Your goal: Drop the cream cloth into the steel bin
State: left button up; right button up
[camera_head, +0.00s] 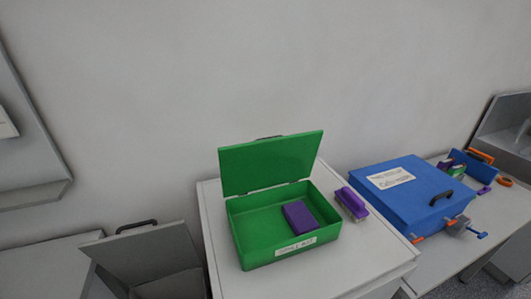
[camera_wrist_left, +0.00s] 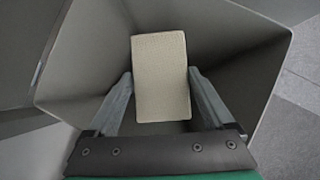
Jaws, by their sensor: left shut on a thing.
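The cream cloth (camera_wrist_left: 161,95) is a pale, finely textured flat rectangle in the middle of the left wrist view. My left gripper (camera_wrist_left: 160,76) is shut on it, with one finger at each side edge. Below and around the cloth are the grey walls of the steel bin (camera_wrist_left: 85,62), with its mouth open beneath the gripper. In the head view, a grey open-lidded container with a dark handle, which looks like the steel bin (camera_head: 150,255), stands at the lower left. The cloth and both grippers are out of the head view.
A green open box (camera_head: 258,248) with a purple block (camera_head: 300,217) inside stands on a white cabinet. A purple-and-grey brush-like item (camera_head: 351,204) lies beside it. A blue closed case (camera_head: 410,200) is on the right. Grey floor (camera_wrist_left: 292,125) shows beyond the bin.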

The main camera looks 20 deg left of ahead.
pick_arm(q)
jog(key=shift+f, duration=0.55)
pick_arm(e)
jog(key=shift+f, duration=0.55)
pick_arm(q)
jog(key=shift+r, duration=0.1)
jog(key=o, duration=1.2)
jog(key=p+v, duration=0.5)
jog(key=v, duration=0.6)
jog(key=shift+s+r, duration=0.15)
jog(key=shift+r, duration=0.15)
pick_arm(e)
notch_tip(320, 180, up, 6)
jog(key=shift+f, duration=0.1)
